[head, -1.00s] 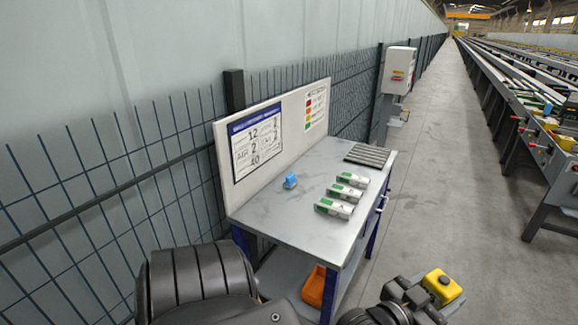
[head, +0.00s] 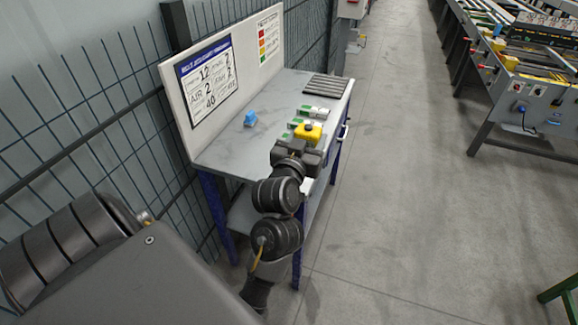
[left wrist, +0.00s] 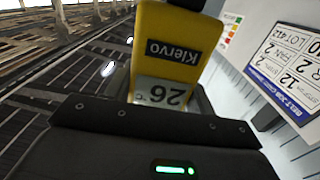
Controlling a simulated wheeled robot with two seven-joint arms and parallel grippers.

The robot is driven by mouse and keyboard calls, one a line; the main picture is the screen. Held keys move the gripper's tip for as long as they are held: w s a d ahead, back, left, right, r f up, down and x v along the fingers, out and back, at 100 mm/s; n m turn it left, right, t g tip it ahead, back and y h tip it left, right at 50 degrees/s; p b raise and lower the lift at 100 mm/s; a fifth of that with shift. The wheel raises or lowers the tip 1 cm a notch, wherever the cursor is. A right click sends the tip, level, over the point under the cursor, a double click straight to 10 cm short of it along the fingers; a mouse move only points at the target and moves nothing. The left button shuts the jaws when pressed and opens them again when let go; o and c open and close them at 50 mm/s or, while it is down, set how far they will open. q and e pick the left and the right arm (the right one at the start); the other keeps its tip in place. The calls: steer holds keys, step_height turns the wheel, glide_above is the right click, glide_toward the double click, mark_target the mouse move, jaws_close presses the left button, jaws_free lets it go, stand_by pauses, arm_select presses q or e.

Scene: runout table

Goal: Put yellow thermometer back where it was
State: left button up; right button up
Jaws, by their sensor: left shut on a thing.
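The yellow thermometer (head: 308,131) is held by my left gripper (head: 303,148) in the head view, in front of the workbench's near right part. It hides part of the boxes behind it. I cannot tell how high above the bench it is. In the left wrist view the thermometer (left wrist: 174,45) fills the top middle, with the label "Klervo" and a "26°C" display showing upside down. My left gripper is shut on it; its fingertips are mostly hidden. My right gripper is not in view.
The grey workbench (head: 228,150) carries a blue object (head: 250,118), green-and-white boxes (head: 316,110) and a dark ribbed mat (head: 326,87). A notice board (head: 243,50) stands along its back. The runout table (head: 480,130) is at right, across clear floor (head: 400,190).

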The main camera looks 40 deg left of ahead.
arm_select(q)
steer(key=shift+w+a+r, duration=0.1)
steer(key=shift+a+r, duration=0.05)
steer(key=shift+a, duration=0.15)
steer(key=w+a+f+p, duration=0.2)
steer(key=w+a+f, duration=0.5)
steer(key=a+f, duration=0.4)
steer(key=shift+w+a+f, duration=0.15)
steer(key=shift+w+f, duration=0.2)
steer(key=shift+f, duration=0.6)
steer(key=shift+f, duration=0.2)
steer(key=o, duration=1.1)
steer(key=shift+c, duration=0.2)
